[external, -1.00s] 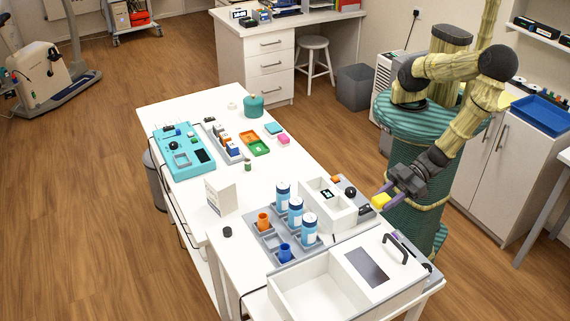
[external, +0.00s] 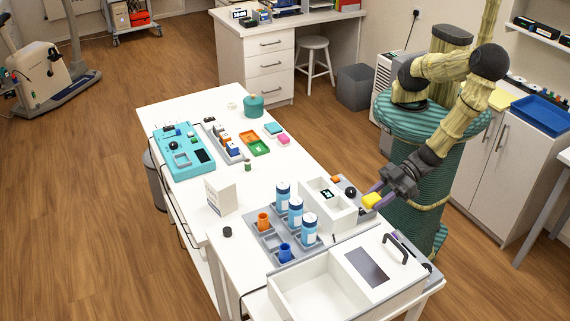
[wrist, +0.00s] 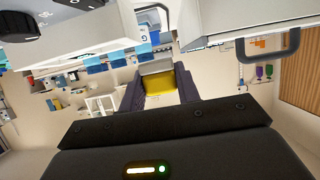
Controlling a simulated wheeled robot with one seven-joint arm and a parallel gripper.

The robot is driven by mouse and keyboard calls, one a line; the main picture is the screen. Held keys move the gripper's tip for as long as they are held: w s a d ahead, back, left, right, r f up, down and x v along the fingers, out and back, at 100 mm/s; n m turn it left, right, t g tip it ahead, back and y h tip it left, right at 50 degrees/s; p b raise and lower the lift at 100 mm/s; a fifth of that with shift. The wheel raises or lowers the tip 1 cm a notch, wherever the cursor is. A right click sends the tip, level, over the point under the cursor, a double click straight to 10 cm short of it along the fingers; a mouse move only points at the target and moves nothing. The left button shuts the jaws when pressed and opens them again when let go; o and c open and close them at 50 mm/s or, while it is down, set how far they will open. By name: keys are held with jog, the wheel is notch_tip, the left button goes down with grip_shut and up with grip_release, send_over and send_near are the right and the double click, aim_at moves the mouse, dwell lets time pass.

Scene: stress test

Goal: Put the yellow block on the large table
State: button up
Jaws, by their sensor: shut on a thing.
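The yellow block (external: 371,201) is held between the purple fingers of my gripper (external: 374,198). In the external view it is at the right edge of the white table's gear, beside a grey panel; I cannot tell its exact height. In the wrist view the yellow block (wrist: 187,82) sits between both dark fingers of my gripper (wrist: 172,88). The large white table (external: 293,172) runs from the upper left to the lower right, with bare surface in its middle. My arm reaches in from the right.
A white open box with a dark panel and black handle (external: 396,248) stands at the near end. Blue-labelled bottles (external: 296,212) stand in a grey rack. A white sign (external: 221,197), a teal tray (external: 170,142) and small coloured trays occupy the far part.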

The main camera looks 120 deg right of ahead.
jog(key=w+d+r, duration=0.2)
jog(key=w+d, duration=1)
jog(key=w+d+r, duration=0.1)
jog(key=w+d, duration=0.1)
jog(key=d, duration=0.5)
jog(key=w+d+r, duration=0.1)
jog(key=w+d, duration=0.1)
jog(key=d, duration=0.5)
jog(key=shift+w+d+r, duration=0.35)
jog(key=shift+r, duration=0.05)
